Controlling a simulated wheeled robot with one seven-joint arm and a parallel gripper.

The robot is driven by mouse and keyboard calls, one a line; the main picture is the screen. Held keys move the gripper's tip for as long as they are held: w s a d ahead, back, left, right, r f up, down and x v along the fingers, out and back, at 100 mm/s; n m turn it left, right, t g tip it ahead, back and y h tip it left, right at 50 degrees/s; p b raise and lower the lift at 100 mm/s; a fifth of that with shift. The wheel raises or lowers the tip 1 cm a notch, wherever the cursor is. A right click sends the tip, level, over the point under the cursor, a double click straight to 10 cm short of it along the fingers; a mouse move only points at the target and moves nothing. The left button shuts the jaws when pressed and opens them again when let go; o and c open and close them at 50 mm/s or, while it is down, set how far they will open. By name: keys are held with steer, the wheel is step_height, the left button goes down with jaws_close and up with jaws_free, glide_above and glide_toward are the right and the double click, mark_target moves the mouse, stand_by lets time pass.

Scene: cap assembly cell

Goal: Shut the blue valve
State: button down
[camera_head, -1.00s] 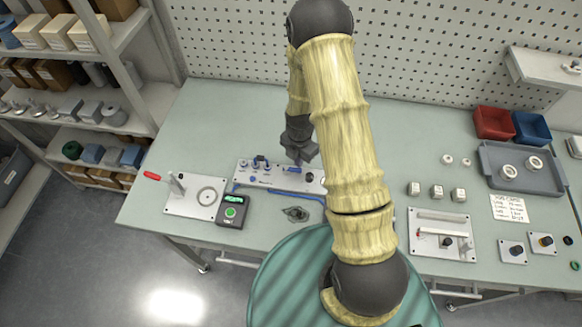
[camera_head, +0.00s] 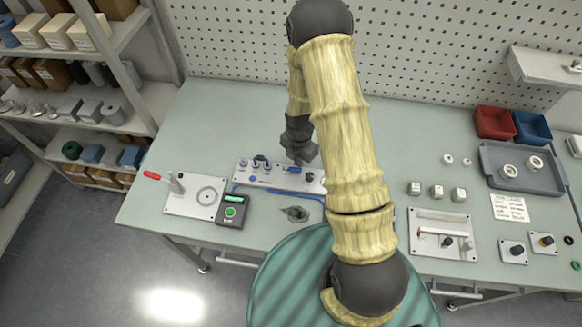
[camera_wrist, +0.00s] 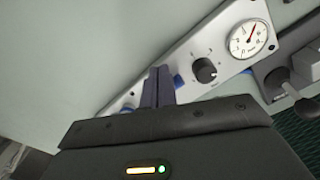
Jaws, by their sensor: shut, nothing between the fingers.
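The blue valve (camera_head: 293,170) is a small blue handle on the grey panel (camera_head: 245,177) at the middle of the bench. My gripper (camera_head: 299,161) reaches down over the panel right at the valve and partly covers it. In the wrist view my shut fingers (camera_wrist: 157,84) point at the panel, with nothing seen between them. Blue bits of the valve (camera_wrist: 178,80) show just right of the fingers and low to their left. The fingers hide its middle, so I cannot tell its exact angle or whether they touch it.
A black knob (camera_wrist: 204,70) and a round gauge (camera_wrist: 248,39) sit on the panel right of my fingers. A dark box with a green button (camera_head: 233,210) and a plate with a red-handled clamp (camera_head: 173,182) stand left. Bare bench lies behind the panel.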

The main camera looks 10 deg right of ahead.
mark_target(297, 171)
steer(key=shift+f+b, duration=0.45)
steer(key=shift+f, duration=0.2)
steer(key=shift+r, duration=0.4)
steer(key=shift+s, duration=0.1)
stand_by(0.4)
steer(key=shift+s+a, duration=0.2)
steer(key=shift+s, duration=0.65)
steer(key=shift+s+a, duration=0.1)
steer(key=shift+s, duration=0.05)
stand_by(0.4)
steer(key=shift+s+a, duration=0.2)
steer(key=shift+s, duration=0.1)
